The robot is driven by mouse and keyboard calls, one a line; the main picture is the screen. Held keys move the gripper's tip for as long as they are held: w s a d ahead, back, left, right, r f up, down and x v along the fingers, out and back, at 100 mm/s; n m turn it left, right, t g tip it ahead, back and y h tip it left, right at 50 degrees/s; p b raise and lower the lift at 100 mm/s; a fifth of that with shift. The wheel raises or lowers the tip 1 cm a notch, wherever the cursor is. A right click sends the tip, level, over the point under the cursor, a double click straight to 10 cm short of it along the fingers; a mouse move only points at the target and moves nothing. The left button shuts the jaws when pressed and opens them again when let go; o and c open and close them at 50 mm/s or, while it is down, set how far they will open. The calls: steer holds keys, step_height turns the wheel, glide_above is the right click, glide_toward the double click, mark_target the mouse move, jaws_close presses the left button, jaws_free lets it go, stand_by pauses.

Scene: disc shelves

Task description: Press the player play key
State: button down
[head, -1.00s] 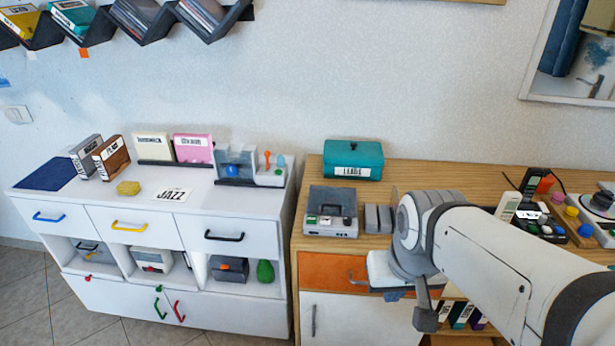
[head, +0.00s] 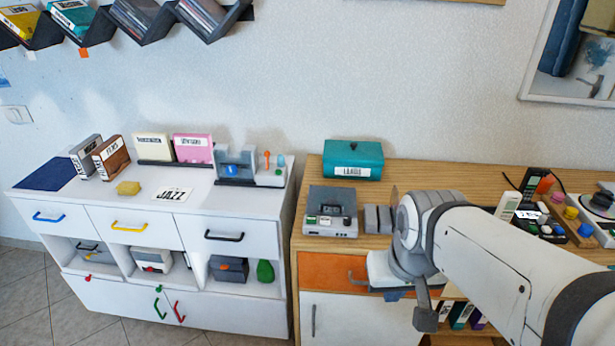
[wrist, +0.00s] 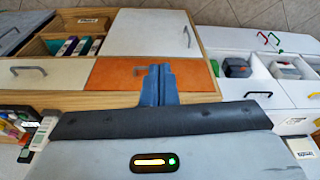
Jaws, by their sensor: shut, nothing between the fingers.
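A grey player (head: 331,210) sits on the wooden cabinet top, left of my arm. Small keys line its front edge; one looks green (head: 311,220), and a dark round part is at the right. The markings are too small to read, so I cannot tell which key is play. My gripper (head: 394,296) is mostly hidden by my arm in the head view, low in front of the cabinet, right of and below the player. In the wrist view, its blue fingers (wrist: 157,82) are together and empty, in front of the orange drawer (wrist: 115,73). I cannot make out the player there.
Grey blocks (head: 378,219) stand right of the player, close to my arm. A teal box (head: 353,160) is behind it. The orange drawer (head: 325,270) has a protruding handle (head: 357,277). A white cabinet (head: 120,220) stands at left. Clutter (head: 545,220) covers the right side.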

steer(key=w+a+r+m+y+p, duration=0.3)
steer(key=w+a+y+p, duration=0.1)
steer(key=w+a, duration=0.3)
steer(key=m+t+y+p, duration=0.1)
steer(key=m+t+p, duration=0.4)
steer(key=m+p, duration=0.9)
glide_above(315, 221)
steer(key=b, duration=0.4)
step_height(315, 221, down, 3)
steer(key=m, duration=0.3)
step_height(315, 221, down, 8)
steer(key=b, duration=0.4)
steer(key=shift+w+b, duration=0.1)
steer(key=shift+b, duration=0.3)
steer(key=shift+f+b, duration=0.45)
steer(key=shift+b, duration=0.25)
